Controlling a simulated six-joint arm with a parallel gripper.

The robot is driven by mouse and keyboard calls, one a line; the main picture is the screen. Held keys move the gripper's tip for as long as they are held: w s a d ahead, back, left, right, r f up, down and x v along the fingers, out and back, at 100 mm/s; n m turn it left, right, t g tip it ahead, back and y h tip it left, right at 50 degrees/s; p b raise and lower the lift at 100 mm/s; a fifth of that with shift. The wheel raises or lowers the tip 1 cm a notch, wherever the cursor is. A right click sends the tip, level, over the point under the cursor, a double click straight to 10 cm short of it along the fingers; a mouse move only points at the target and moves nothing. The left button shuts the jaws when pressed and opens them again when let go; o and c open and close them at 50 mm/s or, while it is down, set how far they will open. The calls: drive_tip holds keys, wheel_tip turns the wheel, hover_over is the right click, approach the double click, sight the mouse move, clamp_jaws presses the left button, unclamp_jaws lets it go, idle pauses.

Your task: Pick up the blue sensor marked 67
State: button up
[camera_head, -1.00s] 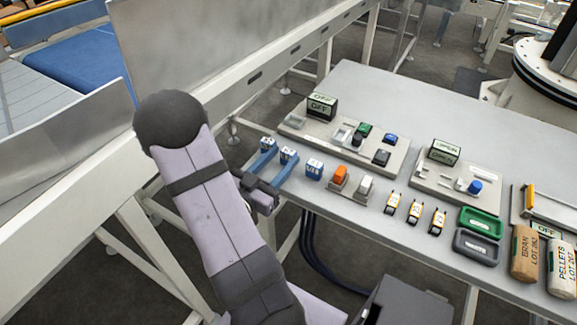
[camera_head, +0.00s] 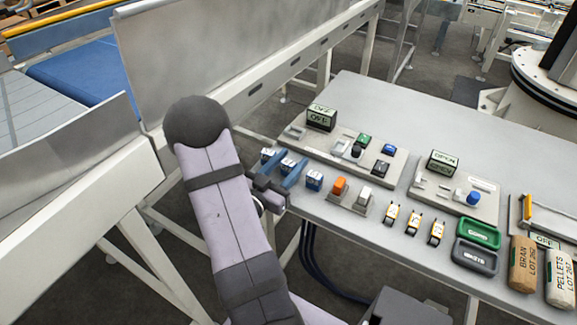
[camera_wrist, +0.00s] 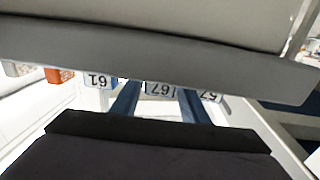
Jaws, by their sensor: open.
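The blue sensor marked 67 (camera_wrist: 160,88) has a white label and shows in the middle of the wrist view, between my two blue fingers. In the head view it appears to be the middle one (camera_head: 288,164) of three blue sensors in a row at the table's near-left edge. My gripper (camera_head: 283,170) is open, with one finger on each side of that sensor; contact cannot be told. The sensor marked 61 (camera_wrist: 98,81) stands on one side, also seen in the head view (camera_head: 314,180). A third sensor (camera_wrist: 210,96), seemingly 57, is on the other, also in the head view (camera_head: 267,155).
Orange (camera_head: 340,187) and white (camera_head: 364,196) blocks stand right of the row, then several yellow-and-black parts (camera_head: 414,222). Panels with buttons (camera_head: 352,150) lie behind. Green (camera_head: 478,235) and grey trays and two sacks (camera_head: 523,262) are at right. Neighbouring sensors stand close to my fingers.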

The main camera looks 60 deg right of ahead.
sight(291, 161)
drive_tip(key=shift+s+d+p, duration=0.1)
drive_tip(key=shift+d+p, duration=0.25)
drive_tip(key=shift+d, duration=1.3)
drive_tip(key=shift+c, duration=0.6)
drive_tip(key=c, duration=0.7)
drive_tip(key=shift+r, duration=0.2)
drive_tip(key=shift+r, duration=4.85)
